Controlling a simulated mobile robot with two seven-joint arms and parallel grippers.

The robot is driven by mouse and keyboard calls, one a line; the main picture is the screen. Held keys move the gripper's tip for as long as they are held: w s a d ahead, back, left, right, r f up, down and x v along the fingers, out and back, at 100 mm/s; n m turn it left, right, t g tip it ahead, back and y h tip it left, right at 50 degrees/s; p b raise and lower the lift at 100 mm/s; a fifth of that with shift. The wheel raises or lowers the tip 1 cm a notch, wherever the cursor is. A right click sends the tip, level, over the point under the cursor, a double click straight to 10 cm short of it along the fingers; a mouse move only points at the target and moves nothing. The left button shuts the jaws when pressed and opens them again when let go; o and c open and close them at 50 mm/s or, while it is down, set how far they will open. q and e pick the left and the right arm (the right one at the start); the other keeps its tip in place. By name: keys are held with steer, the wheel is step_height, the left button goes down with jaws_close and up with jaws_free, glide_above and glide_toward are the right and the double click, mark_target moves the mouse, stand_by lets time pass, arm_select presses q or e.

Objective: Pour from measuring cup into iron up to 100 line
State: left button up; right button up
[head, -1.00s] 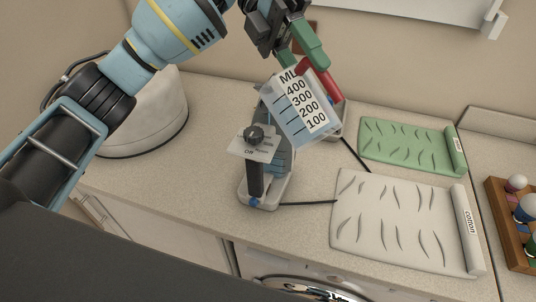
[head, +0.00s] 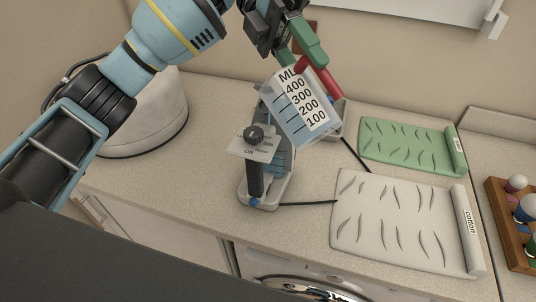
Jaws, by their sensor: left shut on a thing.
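My left gripper (head: 298,50) comes in from the top, with green fingers shut on the red handle of the measuring cup (head: 308,112). The cup is clear, marked ML with 100 to 400 lines, and hangs tilted above the iron. I cannot tell from this view whether water is running out of it. The iron (head: 256,180) stands on the counter below and left of the cup, with a dark dial and an "Off" label. The cup hides part of the iron's back, and the iron's 100 line cannot be made out. My right gripper is not in view.
A green folded cloth (head: 405,146) and a white cloth labelled cotton (head: 400,222) lie on the counter at right. A wooden rack (head: 507,232) with coloured pegs is at far right. A white rounded appliance (head: 150,115) stands at left behind my arm.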

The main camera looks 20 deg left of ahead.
mark_target(322, 106)
arm_select(q)
steer(key=shift+r, duration=0.1)
steer(key=shift+s+d+f+t+y, duration=0.3)
steer(key=shift+s+d+t+y, duration=0.2)
steer(key=shift+d+t+y, duration=0.3)
steer(key=shift+a, duration=0.1)
steer(key=shift+s+d+f+t+y, duration=0.25)
steer(key=shift+f+t+y, duration=0.1)
steer(key=shift+f+y, duration=0.15)
steer(key=shift+s+d+f+t+y, duration=0.15)
steer(key=shift+d+f+t+y, duration=0.15)
steer(key=shift+f+y, duration=0.25)
steer(key=shift+s+d+f+t+y, duration=0.2)
steer(key=shift+f+t+y, duration=0.15)
steer(key=shift+f+y, duration=0.15)
steer(key=s+d+r+t+y, duration=0.3)
steer(key=d+r+y, duration=0.1)
steer(key=d+r, duration=0.1)
steer(key=shift+s+r, duration=0.25)
steer(key=shift+r, duration=0.25)
stand_by(0.5)
steer(key=shift+a+y, duration=0.1)
steer(key=shift+y, duration=0.15)
